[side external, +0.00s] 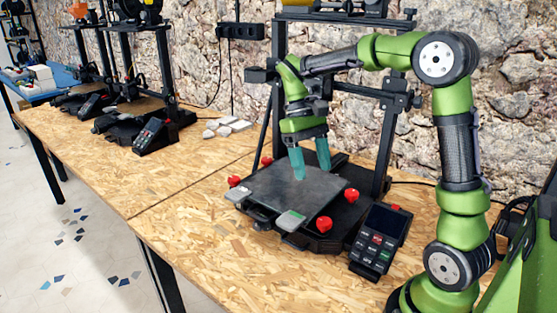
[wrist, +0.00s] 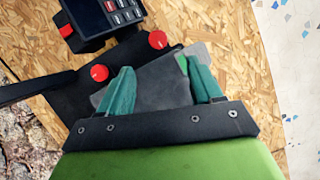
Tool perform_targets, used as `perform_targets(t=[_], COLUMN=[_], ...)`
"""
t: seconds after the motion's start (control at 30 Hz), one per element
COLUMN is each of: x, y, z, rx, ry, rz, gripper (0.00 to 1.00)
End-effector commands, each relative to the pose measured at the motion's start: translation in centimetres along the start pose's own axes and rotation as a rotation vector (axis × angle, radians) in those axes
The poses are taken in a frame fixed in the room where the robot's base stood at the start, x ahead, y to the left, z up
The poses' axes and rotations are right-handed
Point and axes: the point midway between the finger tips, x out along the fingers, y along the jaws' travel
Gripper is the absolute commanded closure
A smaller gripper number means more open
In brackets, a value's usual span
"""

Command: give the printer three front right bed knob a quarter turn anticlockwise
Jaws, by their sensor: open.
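The nearest printer has a dark square bed (side external: 285,196) with red knobs around its corners. The front right knob (side external: 323,223) is red and sits beside the bed corner near the control box; in the wrist view this knob (wrist: 158,40) is beyond the fingers. The back right knob (side external: 350,194) also shows in the wrist view (wrist: 99,72), close to the left finger. My gripper (side external: 312,172) is open and empty, teal fingers pointing down over the bed, back from the front right knob and apart from it. No knob is between the fingers (wrist: 158,68).
A control box (side external: 380,235) with screen and keys stands right of the bed. The printer's uprights (side external: 388,140) rise behind my gripper. Two more red knobs, left (side external: 234,181) and back left (side external: 266,161), flank the bed. Other printers (side external: 125,125) stand further left. The table front is clear.

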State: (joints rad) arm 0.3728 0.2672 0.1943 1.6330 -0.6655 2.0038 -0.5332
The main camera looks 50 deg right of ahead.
Motion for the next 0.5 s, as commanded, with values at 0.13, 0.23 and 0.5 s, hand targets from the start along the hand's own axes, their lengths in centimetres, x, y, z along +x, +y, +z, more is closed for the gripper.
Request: perform_targets(t=[0.13, 0.23, 0.5], x=[-2.5, -4.1, -4.4], y=[0.0, 0.0, 0.3], z=[-0.1, -0.1, -3.6], rx=[-0.001, -0.002, -0.222], ry=[0.002, 0.003, 0.151], rz=[0.001, 0.000, 0.049], gripper=[0.35, 0.35, 0.35])
